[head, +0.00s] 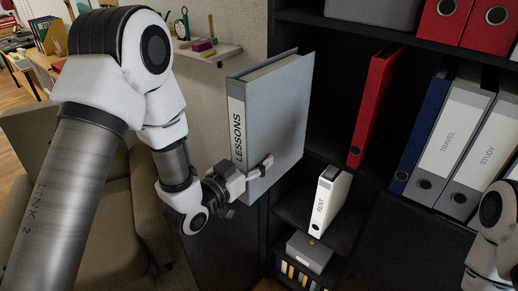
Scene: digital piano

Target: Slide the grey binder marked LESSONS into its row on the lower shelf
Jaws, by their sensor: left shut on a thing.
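The grey binder marked LESSONS (281,110) is held upright, with its labelled spine towards me, in front of the left side of the dark shelf unit. My left gripper (262,172) is shut on the binder's lower part near the spine.
A white RENT binder (328,202) and a grey box (309,252) stand in lower compartments. Red binders (438,20) and a grey box (373,12) sit on the shelf above. A wall ledge (210,53) with small things and an armchair (110,215) are to the left.

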